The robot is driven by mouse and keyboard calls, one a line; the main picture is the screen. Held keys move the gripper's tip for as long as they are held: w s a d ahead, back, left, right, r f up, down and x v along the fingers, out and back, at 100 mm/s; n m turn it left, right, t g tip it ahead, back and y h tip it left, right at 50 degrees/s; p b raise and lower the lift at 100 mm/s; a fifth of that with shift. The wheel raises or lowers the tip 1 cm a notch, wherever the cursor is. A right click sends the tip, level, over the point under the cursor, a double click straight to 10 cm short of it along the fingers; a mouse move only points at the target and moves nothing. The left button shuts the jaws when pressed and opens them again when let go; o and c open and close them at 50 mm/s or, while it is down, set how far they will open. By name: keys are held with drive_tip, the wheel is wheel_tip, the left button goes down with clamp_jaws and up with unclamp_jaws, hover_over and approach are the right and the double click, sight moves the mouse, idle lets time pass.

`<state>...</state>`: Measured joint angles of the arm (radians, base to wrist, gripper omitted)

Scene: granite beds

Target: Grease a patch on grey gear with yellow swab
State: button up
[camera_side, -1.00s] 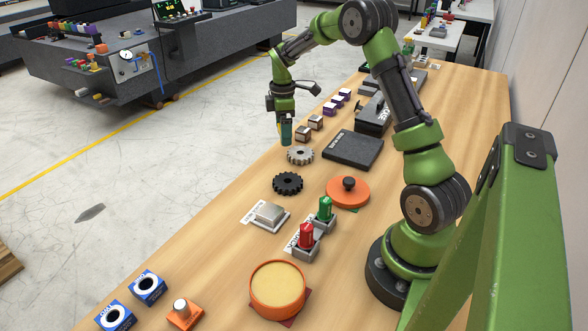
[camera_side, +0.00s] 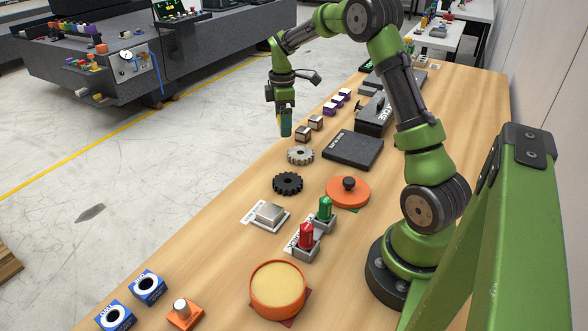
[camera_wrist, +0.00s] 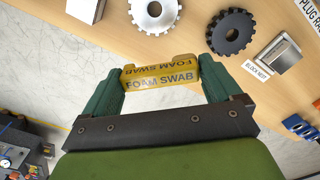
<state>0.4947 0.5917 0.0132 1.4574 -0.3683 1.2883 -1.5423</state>
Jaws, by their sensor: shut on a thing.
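My gripper (camera_wrist: 161,85) is shut on the yellow swab (camera_wrist: 160,74), which reads "FOAM SWAB" in the wrist view. The swab lies across between the two green fingers. In the side view my gripper (camera_side: 286,130) hangs above the table's left edge, up and slightly left of the grey gear; the swab is hidden there. The grey gear (camera_side: 300,156) lies flat on the table and also shows at the top of the wrist view (camera_wrist: 172,15). It is apart from the swab. Whether any grease is on the gear cannot be told.
A black gear (camera_side: 288,184) lies nearer the camera than the grey one. A dark flat plate (camera_side: 353,149) is to the right. An orange lidded pot (camera_side: 348,192), red (camera_side: 306,237) and green (camera_side: 325,209) plugs, and an open orange tub (camera_side: 277,289) stand farther forward.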

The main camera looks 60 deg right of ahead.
drive_tip(key=shift+d+f, duration=0.1)
drive_tip(key=shift+f, duration=0.05)
drive_tip(key=shift+d+f+n, duration=0.15)
drive_tip(key=shift+d+n, duration=0.05)
drive_tip(key=shift+n, duration=0.1)
drive_tip(key=shift+d+f+n, duration=0.15)
drive_tip(key=shift+n, duration=0.45)
drive_tip(key=n, duration=0.3)
drive_tip(key=shift+w+d+f, duration=0.15)
drive_tip(key=shift+d, duration=0.1)
drive_tip(key=n, duration=0.3)
drive_tip(key=shift+w, duration=0.1)
wheel_tip(320, 180, down, 5)
drive_tip(key=shift+f, duration=0.1)
drive_tip(key=shift+s+f, duration=0.2)
drive_tip(key=shift+s, duration=0.05)
drive_tip(key=shift+s+a, duration=0.2)
drive_tip(key=shift+s, duration=0.7)
